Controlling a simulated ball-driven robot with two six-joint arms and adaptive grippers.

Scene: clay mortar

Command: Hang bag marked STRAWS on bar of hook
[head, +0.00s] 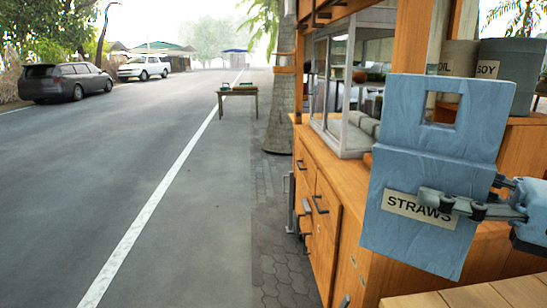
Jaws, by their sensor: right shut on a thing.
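The blue bag (424,150) marked STRAWS hangs upright in front of me at the right, tilted slightly. It has a square cut-out near its top and a paper label low on its front. My right gripper (445,204) comes in from the right edge and is shut on the bag at the label, with one finger across the front and covering the end of the word. My left gripper is not in view. I cannot make out the hook or its bar for certain.
A wooden stall (325,195) with drawers stands behind the bag. A glass case (343,85) sits on its counter. Containers marked OIL (457,58) and SOY (510,72) stand behind the bag's top. A pale wooden surface (475,296) lies below.

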